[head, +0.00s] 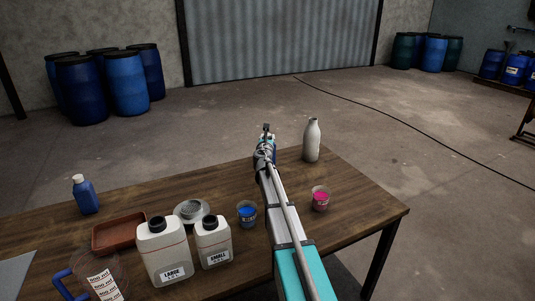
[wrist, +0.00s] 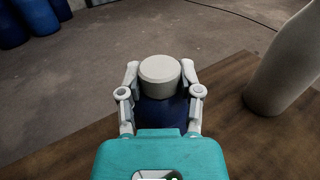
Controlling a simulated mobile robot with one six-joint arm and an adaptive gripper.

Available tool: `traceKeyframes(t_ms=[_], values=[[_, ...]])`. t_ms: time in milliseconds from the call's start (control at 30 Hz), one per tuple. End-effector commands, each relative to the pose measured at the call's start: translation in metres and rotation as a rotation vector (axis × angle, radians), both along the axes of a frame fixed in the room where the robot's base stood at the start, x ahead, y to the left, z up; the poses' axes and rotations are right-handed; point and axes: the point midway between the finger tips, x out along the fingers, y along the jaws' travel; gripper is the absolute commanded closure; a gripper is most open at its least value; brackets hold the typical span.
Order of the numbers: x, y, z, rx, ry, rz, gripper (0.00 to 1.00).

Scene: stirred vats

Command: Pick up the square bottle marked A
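A blue bottle with a round white cap (wrist: 160,69) stands between the two fingers of my gripper (wrist: 160,80) in the wrist view. The fingers flank the cap closely on both sides; whether they press on it is unclear. In the head view my gripper (head: 266,136) is over the far part of the table, and only a sliver of blue shows beside it. Another blue bottle with a white cap (head: 85,197) stands at the table's left end. No letter A is readable on either bottle.
A tall pale bottle (head: 312,140) stands just right of my gripper; it also shows in the wrist view (wrist: 283,65). Nearer are a blue cup (head: 247,215), a pink cup (head: 321,200), white jugs LARGE (head: 166,255) and SMALL (head: 214,246), and a brown tray (head: 119,233).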

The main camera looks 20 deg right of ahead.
Motion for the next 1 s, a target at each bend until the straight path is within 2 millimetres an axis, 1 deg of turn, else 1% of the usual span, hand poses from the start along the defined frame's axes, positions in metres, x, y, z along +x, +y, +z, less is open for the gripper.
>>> traceKeyframes(t_ms=[33,100,167,667,867,1000], values=[[0.000,0.000,0.000,0.000,0.000,0.000,0.76],[0.000,0.000,0.000,0.000,0.000,0.000,0.89],[0.000,0.000,0.000,0.000,0.000,0.000,1.00],[0.000,0.000,0.003,-0.001,0.000,0.000,1.00],[0.000,0.000,0.012,-0.001,0.000,0.000,1.00],[0.000,0.000,0.023,0.000,0.000,0.000,1.00]])
